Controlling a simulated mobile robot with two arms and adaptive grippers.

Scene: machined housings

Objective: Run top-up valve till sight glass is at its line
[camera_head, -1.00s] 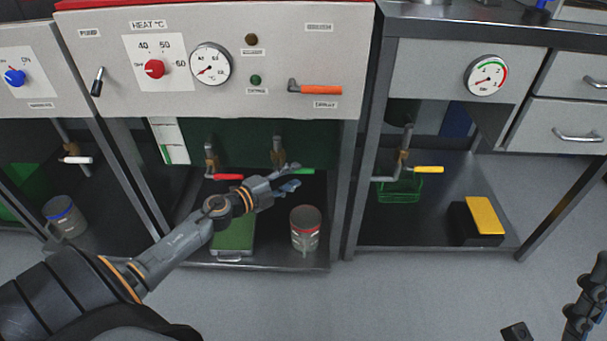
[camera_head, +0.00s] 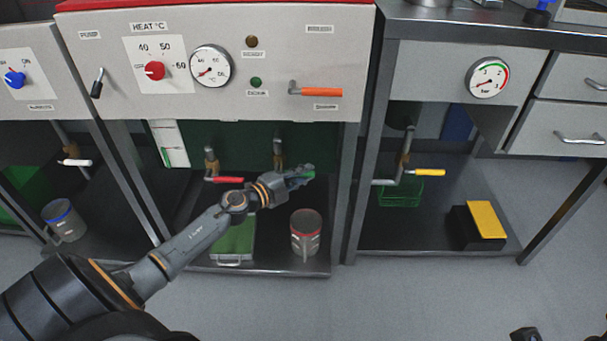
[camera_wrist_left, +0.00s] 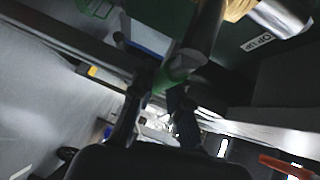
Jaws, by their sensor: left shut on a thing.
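The top-up valve's green lever (camera_head: 309,171) is mostly covered by my left gripper (camera_head: 299,178), which is shut on it. In the left wrist view the green lever (camera_wrist_left: 170,78) lies between the two dark fingers, beside a partly legible "TOP UP" label (camera_wrist_left: 257,42). The valve's brass body (camera_head: 279,157) rises behind the gripper. The likely sight glass is a white upright panel (camera_head: 173,133) with a green strip, left of the red-handled valve. Its level and line are too small to compare.
A red-handled valve (camera_head: 226,180) is close by on the left. Below are a green-topped tray (camera_head: 233,240) and a grey can with a red rim (camera_head: 305,235). An orange lever (camera_head: 318,92) sticks out of the panel above. A table leg (camera_head: 361,160) stands on the right.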

